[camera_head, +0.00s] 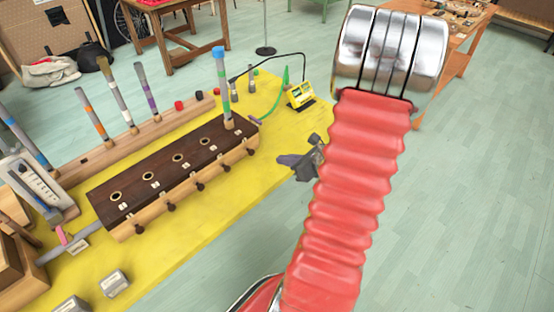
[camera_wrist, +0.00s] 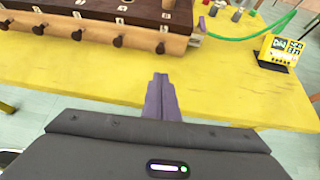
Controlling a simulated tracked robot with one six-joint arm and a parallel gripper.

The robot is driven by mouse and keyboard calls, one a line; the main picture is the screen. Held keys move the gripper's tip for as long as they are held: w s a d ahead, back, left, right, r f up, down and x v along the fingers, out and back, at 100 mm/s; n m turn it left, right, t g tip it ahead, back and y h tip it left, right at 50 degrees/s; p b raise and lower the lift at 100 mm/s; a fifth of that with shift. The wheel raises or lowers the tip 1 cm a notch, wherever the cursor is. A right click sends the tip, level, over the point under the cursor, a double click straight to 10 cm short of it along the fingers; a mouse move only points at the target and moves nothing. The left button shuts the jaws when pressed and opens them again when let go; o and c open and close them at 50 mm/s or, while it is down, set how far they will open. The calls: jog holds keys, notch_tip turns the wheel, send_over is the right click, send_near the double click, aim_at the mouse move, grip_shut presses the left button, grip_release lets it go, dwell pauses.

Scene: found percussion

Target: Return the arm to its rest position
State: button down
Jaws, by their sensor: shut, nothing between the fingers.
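My gripper (camera_head: 302,164) shows in the head view beside the right edge of the yellow table, partly hidden behind my red arm. In the wrist view my gripper (camera_wrist: 161,82) has its two purple-grey fingers together, with nothing between them. It is over the near edge of the yellow table (camera_wrist: 90,85), in front of the dark wooden block. It touches no object that I can see.
A dark wooden block (camera_head: 165,165) with round holes and side pegs stands on the yellow table (camera_head: 215,215). A striped tube (camera_head: 222,80) stands upright at its far end. A yellow device (camera_head: 300,95) sits at the far right corner. Floor (camera_head: 470,200) to the right is clear.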

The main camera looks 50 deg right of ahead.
jog(key=shift+s+r, duration=0.2)
jog(key=shift+s, duration=0.2)
dwell(0.4)
jog(key=s+a+r+n+g+y, duration=0.2)
jog(key=s+a+n+g, duration=0.15)
jog(key=a+n, duration=0.6)
jog(key=s+a+r+n+g+y, duration=0.2)
jog(key=a+n+g, duration=0.2)
jog(key=a+n, duration=0.55)
jog(key=a+r+n+t+h, duration=0.1)
jog(key=a+r+n+h, duration=0.3)
jog(key=a+r+n, duration=1.2)
jog(key=shift+s+r+n, duration=0.25)
jog(key=shift+n, duration=0.25)
jog(key=shift+t, duration=0.25)
